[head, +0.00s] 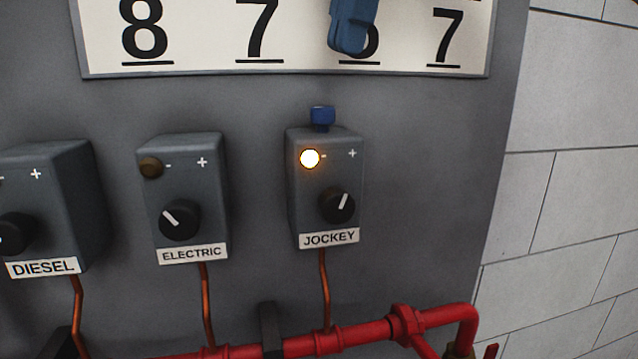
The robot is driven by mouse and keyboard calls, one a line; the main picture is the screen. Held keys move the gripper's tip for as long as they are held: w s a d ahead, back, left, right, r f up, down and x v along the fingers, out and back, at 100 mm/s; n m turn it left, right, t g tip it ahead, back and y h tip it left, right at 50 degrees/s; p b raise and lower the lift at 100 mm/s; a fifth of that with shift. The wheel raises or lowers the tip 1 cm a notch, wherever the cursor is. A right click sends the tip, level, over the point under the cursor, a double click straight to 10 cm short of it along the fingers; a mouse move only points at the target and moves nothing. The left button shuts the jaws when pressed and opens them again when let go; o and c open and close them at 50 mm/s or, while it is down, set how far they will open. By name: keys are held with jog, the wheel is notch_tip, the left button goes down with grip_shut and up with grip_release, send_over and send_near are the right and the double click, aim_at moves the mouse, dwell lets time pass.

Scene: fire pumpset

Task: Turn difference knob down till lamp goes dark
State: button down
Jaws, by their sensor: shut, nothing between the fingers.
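The JOCKEY box (326,185) is a grey box on the panel, right of the other boxes. Its lamp (310,158) glows bright yellow-white. Its black front knob (337,205) has a white pointer aimed up and slightly right, toward the plus mark. A small blue cap (322,116) shows at the box's top edge; its function cannot be told. No knob bears the word "difference". My gripper (350,38) is blue, shut and empty. It hangs at the top edge in front of the number sign, above the JOCKEY box and apart from its knob in the picture.
The ELECTRIC box (184,195), with a dark lamp, and the DIESEL box (50,205) stand to the left. Copper tubes run down to a red pipe (350,337) along the bottom. A number sign (208,35) spans the top. White block wall is at right.

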aim_at(340, 133)
jog(key=shift+w+d+f+m+y+b, duration=0.25)
jog(key=shift+f+m+y, duration=0.3)
jog(key=shift+f+m, duration=0.9)
jog(key=shift+w+d+f+m+y+b, duration=0.15)
jog(key=shift+f+m+y+b, duration=0.3)
jog(key=shift+m, duration=1.75)
jog(key=shift+w+d+f+m+y+b, duration=0.2)
jog(key=shift+f+m+y, duration=0.4)
jog(key=shift+f+m, duration=0.95)
jog(key=shift+r+m, duration=0.3)
jog(key=shift+w+a+p, duration=0.1)
jog(key=shift+w+p, duration=0.05)
jog(key=shift+p, duration=0.8)
jog(key=shift+d, duration=0.3)
jog(key=shift+d+r, duration=0.15)
jog(key=shift+r, duration=2.9)
jog(key=shift+d, duration=0.1)
